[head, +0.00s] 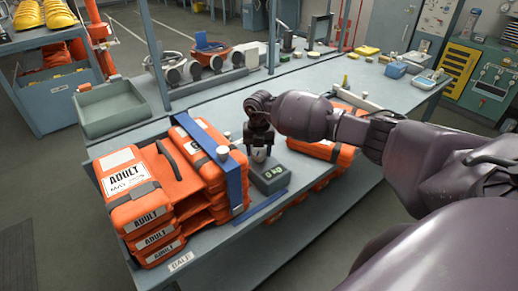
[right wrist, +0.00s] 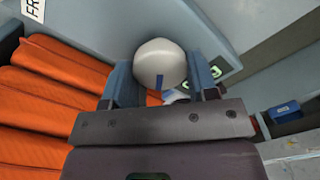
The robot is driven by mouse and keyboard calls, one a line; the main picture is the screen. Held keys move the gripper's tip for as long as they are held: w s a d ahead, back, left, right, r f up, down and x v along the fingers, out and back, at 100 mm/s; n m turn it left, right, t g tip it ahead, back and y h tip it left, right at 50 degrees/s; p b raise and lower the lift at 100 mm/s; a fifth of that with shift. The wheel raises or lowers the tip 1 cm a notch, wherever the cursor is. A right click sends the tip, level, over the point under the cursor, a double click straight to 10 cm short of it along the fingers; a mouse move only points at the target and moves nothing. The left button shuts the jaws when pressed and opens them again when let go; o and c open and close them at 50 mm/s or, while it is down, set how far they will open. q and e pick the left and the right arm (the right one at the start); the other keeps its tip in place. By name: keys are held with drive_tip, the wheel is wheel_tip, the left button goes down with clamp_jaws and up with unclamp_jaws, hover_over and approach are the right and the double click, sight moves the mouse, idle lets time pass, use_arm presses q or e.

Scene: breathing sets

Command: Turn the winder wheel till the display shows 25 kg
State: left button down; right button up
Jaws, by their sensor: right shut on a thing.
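The winder wheel is a pale rounded knob (right wrist: 160,58) with a blue mark, seen in the right wrist view. My right gripper (right wrist: 162,88) is shut on it, with one finger on each side. In the head view the same gripper (head: 259,146) points down at the wheel (head: 259,157) and mostly hides it. The display (head: 270,172) is a small dark box just beside the wheel, and it appears to read 0 kg. In the right wrist view the display (right wrist: 215,72) is partly hidden behind a finger. My left gripper is not in view.
A stack of orange packs marked ADULT (head: 128,176) stands left of the wheel, against a blue upright plate (head: 238,180). More orange packs (head: 322,150) lie to the right, below my arm. A grey-green tray (head: 108,108) sits at the back left.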

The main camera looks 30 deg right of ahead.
sight(259, 151)
drive_tip(key=shift+r, duration=0.1)
drive_tip(key=o, duration=0.9)
wheel_tip(259, 151, up, 11)
drive_tip(key=shift+f+b, duration=0.15)
drive_tip(key=shift+b, duration=0.15)
idle(0.5)
